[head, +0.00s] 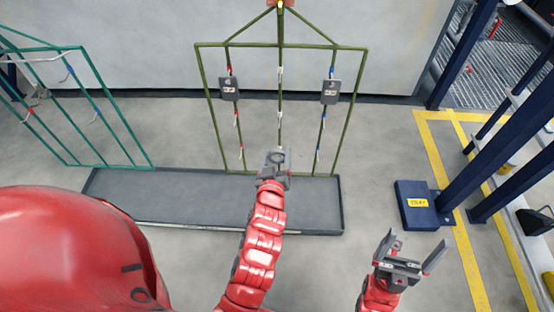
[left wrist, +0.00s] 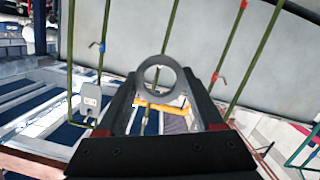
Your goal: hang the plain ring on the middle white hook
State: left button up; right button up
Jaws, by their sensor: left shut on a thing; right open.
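The plain ring (left wrist: 160,60) is a grey plate with a round hole, held upright between the fingers of my left gripper (left wrist: 165,115). In the head view the ring (head: 272,153) and my left gripper (head: 274,172) are in front of the lower middle rod of the olive rack (head: 300,45). The middle rod has white hooks: an upper one (head: 280,72) and one about halfway down (head: 280,114). The ring appears apart from them; its depth from the rod is unclear. The lower middle rod is hidden. My right gripper (head: 416,250) is open and empty at lower right.
Grey tagged plates hang on the rack's left rod (head: 229,88) and right rod (head: 330,92). Red and blue hooks sit on these side rods. A grey tray (head: 180,190) lies below. A teal rack (head: 110,105) stands left and a blue post (head: 490,155) right.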

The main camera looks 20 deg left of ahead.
pick_arm(q)
jog(key=shift+w+a, duration=0.15)
jog(key=shift+w, duration=0.45)
jog(key=r+b+x, duration=0.1)
jog(key=x, duration=0.6)
jog(key=shift+w+a, duration=0.35)
jog(key=shift+a, duration=0.05)
jog(key=shift+w+a+b, duration=0.1)
jog(key=shift+w+b, duration=0.2)
jog(key=shift+w, duration=0.05)
jog(key=shift+w+a, duration=0.15)
jog(key=shift+w, duration=0.55)
jog(key=shift+w+a+f+b, duration=0.1)
jog(key=shift+w+f+b, duration=0.1)
jog(key=shift+b, duration=0.2)
